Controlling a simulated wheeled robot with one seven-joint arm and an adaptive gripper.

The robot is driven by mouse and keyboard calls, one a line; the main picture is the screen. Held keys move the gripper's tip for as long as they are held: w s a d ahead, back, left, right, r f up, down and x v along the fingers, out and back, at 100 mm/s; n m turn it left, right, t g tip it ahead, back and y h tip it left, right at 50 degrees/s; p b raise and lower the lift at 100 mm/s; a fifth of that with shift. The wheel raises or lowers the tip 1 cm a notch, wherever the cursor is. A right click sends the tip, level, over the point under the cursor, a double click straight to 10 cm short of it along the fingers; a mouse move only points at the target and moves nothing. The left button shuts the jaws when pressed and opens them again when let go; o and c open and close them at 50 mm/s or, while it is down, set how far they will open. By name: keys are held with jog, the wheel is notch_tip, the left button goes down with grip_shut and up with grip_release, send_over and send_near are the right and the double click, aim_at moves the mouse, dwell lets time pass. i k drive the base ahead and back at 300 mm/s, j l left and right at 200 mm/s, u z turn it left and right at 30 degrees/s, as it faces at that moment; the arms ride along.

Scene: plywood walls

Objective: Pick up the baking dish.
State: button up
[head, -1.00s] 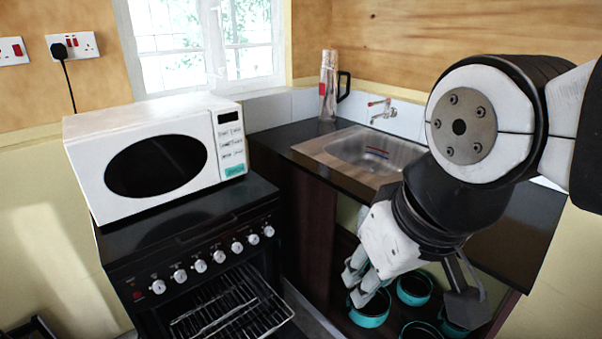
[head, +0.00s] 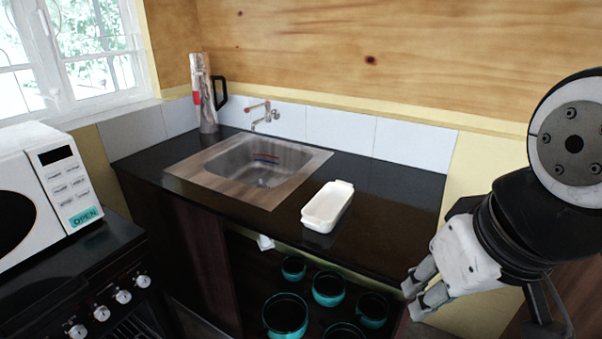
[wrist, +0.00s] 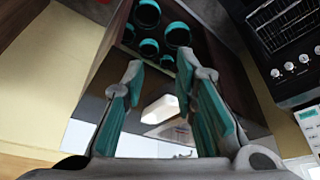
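The baking dish (head: 327,207) is a white, rectangular, open dish. It stands upright on the black countertop (head: 390,205), to the right of the sink, near the counter's front edge. In the wrist view the white dish (wrist: 160,108) shows between my fingers, some way off. My gripper (head: 412,298) is at the lower right of the head view, in front of the counter's right end and apart from the dish. In the wrist view its two teal-padded fingers (wrist: 163,100) stand wide apart with nothing held between them.
A metal sink (head: 255,168) with a tap and a tall flask (head: 206,95) are left of the dish. Several teal pots (head: 328,288) sit on the shelf below the counter. The microwave (head: 40,195) stands on the stove at left. The counter around the dish is clear.

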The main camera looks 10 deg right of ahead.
aim_at(322, 213)
jog(key=i+l, duration=0.2)
jog(key=l, duration=0.15)
jog(key=i+l, duration=0.25)
jog(key=l, duration=0.15)
jog(key=i+l, duration=0.2)
jog(key=l, duration=0.15)
